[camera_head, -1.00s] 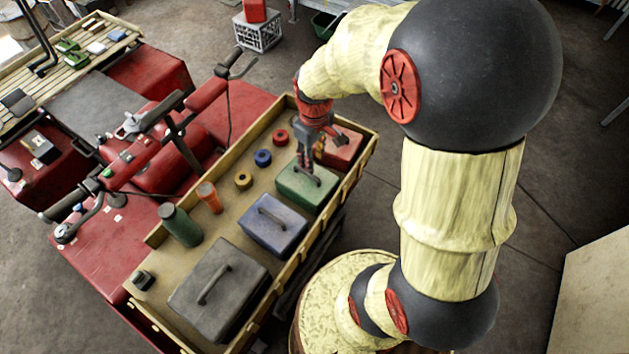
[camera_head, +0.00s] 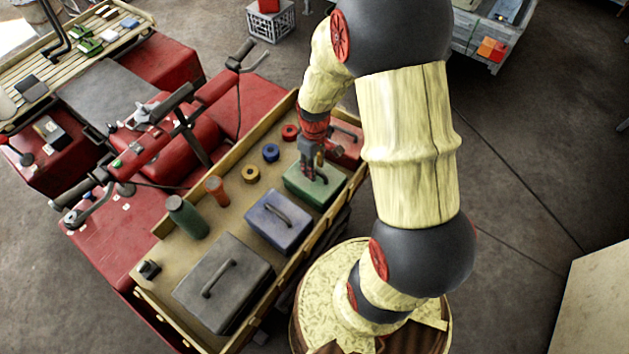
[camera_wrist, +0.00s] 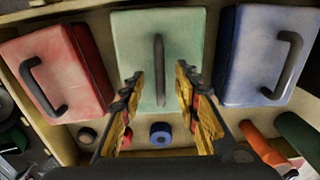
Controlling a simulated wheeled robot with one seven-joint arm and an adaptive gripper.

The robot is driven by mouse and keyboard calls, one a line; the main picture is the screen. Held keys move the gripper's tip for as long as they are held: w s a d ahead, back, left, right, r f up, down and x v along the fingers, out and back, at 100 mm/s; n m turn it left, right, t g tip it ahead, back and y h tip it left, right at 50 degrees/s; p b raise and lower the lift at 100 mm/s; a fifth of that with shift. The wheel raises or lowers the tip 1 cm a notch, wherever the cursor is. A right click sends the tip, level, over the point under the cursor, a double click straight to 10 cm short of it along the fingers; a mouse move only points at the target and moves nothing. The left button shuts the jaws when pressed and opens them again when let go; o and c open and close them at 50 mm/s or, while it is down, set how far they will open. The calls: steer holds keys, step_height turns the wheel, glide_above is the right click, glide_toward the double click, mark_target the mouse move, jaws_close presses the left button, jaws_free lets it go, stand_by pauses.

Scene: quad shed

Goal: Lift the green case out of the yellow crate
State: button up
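The green case (camera_head: 315,186) stands in the yellow crate (camera_head: 182,256), between the red and blue cases. My gripper (camera_head: 311,172) is over it, pointing down. In the wrist view the green case (camera_wrist: 158,40) shows its pale green top and a dark bar handle (camera_wrist: 159,70). My gripper (camera_wrist: 160,78) is open there, one finger to each side of the handle, with gaps on both sides. The height of the fingertips against the handle is hard to tell. In the head view my gripper hides part of the case's top and its handle.
A red case (camera_head: 345,140), blue case (camera_head: 278,222) and large grey case (camera_head: 225,282) share the crate. A green bottle (camera_head: 187,217), orange bottle (camera_head: 217,190) and several rolls lie along its far side. Red quad (camera_head: 110,235) adjoins the crate. Open floor lies to the right.

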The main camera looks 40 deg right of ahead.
steer(key=c, duration=0.8)
steer(key=shift+w+r, duration=0.1)
jaws_close()
stand_by(0.4)
